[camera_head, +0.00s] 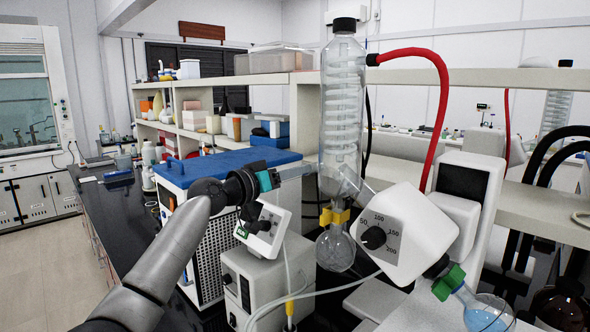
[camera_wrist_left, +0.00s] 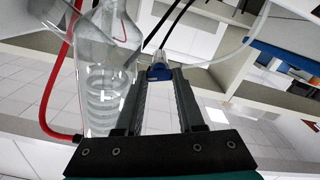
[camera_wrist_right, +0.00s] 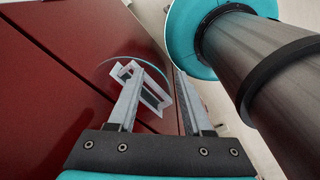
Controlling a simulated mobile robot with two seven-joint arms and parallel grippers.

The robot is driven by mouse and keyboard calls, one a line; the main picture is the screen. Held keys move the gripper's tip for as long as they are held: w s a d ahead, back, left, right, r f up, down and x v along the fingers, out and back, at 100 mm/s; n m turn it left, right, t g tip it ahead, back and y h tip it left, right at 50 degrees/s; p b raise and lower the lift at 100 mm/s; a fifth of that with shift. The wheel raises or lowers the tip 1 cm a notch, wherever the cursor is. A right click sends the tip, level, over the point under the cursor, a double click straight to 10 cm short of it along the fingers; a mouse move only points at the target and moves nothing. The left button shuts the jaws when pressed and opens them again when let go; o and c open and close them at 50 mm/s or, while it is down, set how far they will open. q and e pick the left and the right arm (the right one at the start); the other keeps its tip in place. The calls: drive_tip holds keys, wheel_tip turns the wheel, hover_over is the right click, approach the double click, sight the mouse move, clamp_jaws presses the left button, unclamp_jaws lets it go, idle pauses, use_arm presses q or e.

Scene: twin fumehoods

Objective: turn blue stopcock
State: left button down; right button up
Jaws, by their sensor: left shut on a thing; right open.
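The blue stopcock (camera_wrist_left: 159,72) shows at the fingertips of my left gripper (camera_wrist_left: 164,78) in the left wrist view. The gripper is shut on it. A clear glass tube with thin black and pale lines rises from the stopcock. In the head view my left gripper (camera_head: 312,168) reaches in from the left, its fingertips at the left side of the tall glass condenser (camera_head: 342,95). The stopcock cannot be made out there. My right gripper (camera_wrist_right: 160,80) is open and empty, seen only in the right wrist view.
The condenser has a red hose (camera_head: 440,85) at its top and a round flask (camera_head: 335,249) below. A white dial unit (camera_head: 402,235) stands close on the right. A white controller box (camera_head: 264,228) sits under my left wrist. Shelves (camera_head: 520,210) run behind.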

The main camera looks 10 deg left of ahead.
use_arm(q)
drive_tip(key=shift+w+a+f+n+p, duration=0.1)
drive_tip(key=shift+n+p, duration=1.65)
drive_tip(key=shift+n, duration=1.65)
drive_tip(key=shift+f+n+p, duration=0.1)
drive_tip(key=shift+n+p, duration=1.65)
drive_tip(key=shift+n, duration=1.65)
drive_tip(key=c, duration=0.5)
unclamp_jaws()
drive_tip(key=shift+a, duration=0.1)
drive_tip(key=shift+b+v, duration=1.45)
drive_tip(key=shift+v, duration=6.15)
